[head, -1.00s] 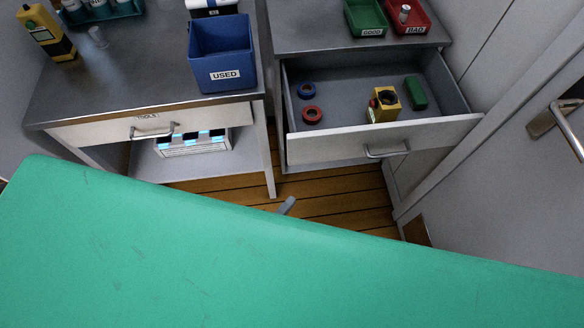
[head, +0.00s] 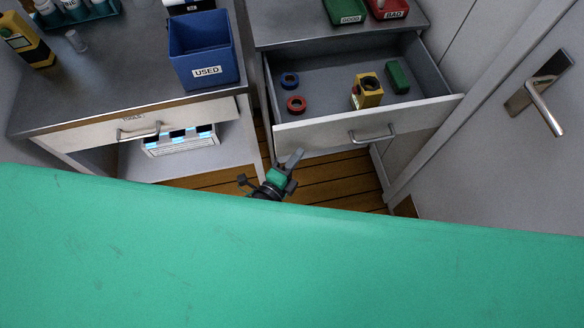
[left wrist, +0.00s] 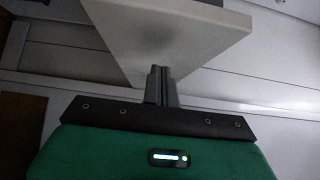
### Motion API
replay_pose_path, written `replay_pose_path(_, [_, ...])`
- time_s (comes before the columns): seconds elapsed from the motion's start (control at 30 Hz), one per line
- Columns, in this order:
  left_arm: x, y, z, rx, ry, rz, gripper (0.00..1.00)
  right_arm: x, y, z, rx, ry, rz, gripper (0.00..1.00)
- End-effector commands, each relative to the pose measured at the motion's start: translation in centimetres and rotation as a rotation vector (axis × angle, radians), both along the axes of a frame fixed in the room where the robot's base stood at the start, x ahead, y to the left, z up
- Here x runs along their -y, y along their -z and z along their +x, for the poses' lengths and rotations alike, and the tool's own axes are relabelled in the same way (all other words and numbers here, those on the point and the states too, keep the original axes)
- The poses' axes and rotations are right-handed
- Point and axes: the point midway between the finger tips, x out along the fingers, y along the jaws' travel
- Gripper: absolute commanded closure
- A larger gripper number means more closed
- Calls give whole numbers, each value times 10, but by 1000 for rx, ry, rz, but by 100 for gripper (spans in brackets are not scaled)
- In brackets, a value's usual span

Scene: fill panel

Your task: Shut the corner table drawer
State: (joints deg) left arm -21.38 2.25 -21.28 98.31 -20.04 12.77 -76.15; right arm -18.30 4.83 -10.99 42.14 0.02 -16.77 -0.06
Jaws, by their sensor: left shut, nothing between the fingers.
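The corner table drawer (head: 430,111) stands open, pulled well out from under the grey top. Its pale front has a metal handle (head: 373,134). My left gripper (head: 297,155) is shut and empty, near the lower left edge of the drawer front. In the left wrist view, its closed fingers (left wrist: 161,76) point at a pale panel (left wrist: 175,40), probably the drawer front. I cannot tell whether they touch. My right gripper is not in view.
Left of the drawer stands a table (head: 120,88) with a closed drawer and a blue USED bin (head: 202,50). Green (head: 345,10) and red (head: 390,9) trays sit above the open drawer. A door with a lever handle (head: 543,108) is at the right. Wooden floor shows between.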

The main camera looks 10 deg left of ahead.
Motion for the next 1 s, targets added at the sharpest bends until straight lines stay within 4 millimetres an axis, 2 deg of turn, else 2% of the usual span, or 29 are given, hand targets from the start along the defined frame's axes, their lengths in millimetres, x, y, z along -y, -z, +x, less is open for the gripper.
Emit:
replay_pose_path(0.2, [-6, -1, 16, 0, 0, -1, 100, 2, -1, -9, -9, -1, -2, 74])
replay_pose_path(0.67, [-8, 0, 21, 0, 0, -1, 100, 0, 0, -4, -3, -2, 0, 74])
replay_pose_path(0.77, [-12, 0, 33, 3, 1, 1, 100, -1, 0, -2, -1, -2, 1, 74])
replay_pose_path(1.0, [-30, 1, 82, 4, 1, 3, 100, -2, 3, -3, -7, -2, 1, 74])
